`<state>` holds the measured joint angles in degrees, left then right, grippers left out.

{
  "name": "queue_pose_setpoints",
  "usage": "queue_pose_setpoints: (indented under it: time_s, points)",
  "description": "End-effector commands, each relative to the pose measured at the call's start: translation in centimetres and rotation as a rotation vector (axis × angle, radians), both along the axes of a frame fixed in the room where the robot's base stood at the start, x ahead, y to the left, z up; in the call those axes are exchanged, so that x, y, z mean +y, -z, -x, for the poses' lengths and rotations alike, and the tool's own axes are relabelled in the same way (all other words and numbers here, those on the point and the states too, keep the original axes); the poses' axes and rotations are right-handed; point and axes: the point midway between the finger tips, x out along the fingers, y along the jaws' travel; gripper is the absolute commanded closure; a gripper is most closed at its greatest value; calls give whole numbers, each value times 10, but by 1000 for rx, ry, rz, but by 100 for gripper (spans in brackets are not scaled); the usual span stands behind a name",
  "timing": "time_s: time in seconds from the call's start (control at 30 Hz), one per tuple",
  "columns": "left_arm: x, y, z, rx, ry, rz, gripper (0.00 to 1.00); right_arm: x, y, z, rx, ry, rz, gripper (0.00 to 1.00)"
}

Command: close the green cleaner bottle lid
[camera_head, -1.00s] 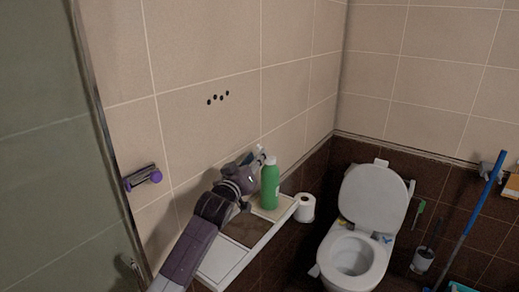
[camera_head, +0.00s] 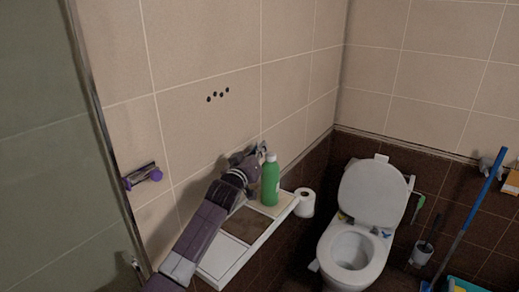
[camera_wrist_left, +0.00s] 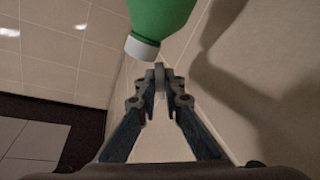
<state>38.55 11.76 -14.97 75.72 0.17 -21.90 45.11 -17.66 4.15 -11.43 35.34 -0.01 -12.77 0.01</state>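The green cleaner bottle (camera_head: 270,184) stands upright near the far end of the white wall shelf, with a white top (camera_head: 271,157). In the left wrist view the bottle (camera_wrist_left: 161,14) hangs in at the upper edge, its white top (camera_wrist_left: 142,48) pointing down in that picture. My left gripper (camera_head: 262,149) is just left of the bottle's top, close to the tiled wall. In the wrist view its fingertips (camera_wrist_left: 159,74) are together, beside the white top with a small apparent gap. Whether the lid is open cannot be told. My right gripper is not in view.
The white shelf (camera_head: 262,242) with a brown inset runs along the wall under my left arm. A toilet paper roll (camera_head: 305,203) is right of the shelf's end. A toilet (camera_head: 372,195) stands beyond, and a blue-handled pole (camera_head: 477,197) leans at the right.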

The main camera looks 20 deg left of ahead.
Motion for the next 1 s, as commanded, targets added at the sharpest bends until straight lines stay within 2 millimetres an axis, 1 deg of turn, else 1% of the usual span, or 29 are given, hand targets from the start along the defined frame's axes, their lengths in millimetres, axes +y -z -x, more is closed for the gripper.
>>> queue_pose_setpoints:
  time_s: [0.3, 0.47, 0.67, 1.0]
  points:
    - [0, 0, 0, 1, 0, -4, 100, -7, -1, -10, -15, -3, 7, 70]
    - [0, 0, 0, -3, 0, -35, 100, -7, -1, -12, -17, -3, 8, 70]
    - [-3, -1, 0, -16, 0, -140, 100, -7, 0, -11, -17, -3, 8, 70]
    - [-8, -3, 1, -49, 0, -393, 100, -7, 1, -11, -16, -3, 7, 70]
